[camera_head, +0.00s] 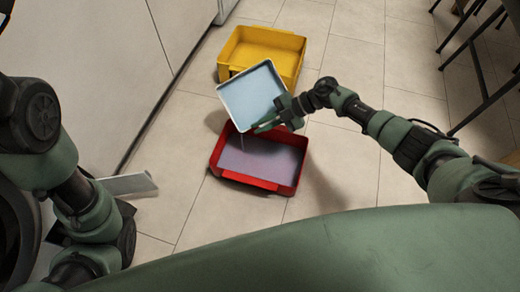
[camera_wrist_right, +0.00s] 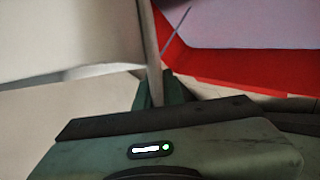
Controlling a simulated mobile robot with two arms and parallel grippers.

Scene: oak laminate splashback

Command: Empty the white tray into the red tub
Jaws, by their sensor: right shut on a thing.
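The white tray (camera_head: 229,97), pale blue inside, is held tilted above the back part of the red tub (camera_head: 250,181). My right gripper (camera_head: 273,121) is shut on the tray's near right edge. In the right wrist view the tray's pale wall (camera_wrist_right: 70,35) runs into my fingers (camera_wrist_right: 158,88), with the red tub (camera_wrist_right: 205,65) beyond. The tub stands on the floor and shows a flat lilac surface inside. A thin grey streak shows between tray and tub; I cannot tell whether it is liquid or a solid. My left gripper is not visible.
A yellow tub (camera_head: 294,42) stands on the tiled floor just behind the red tub. A pale cabinet front (camera_head: 90,75) runs along the left. A flat pale piece (camera_head: 128,185) shows near my left arm. Dark metal legs (camera_head: 478,75) stand at the right. Floor between is clear.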

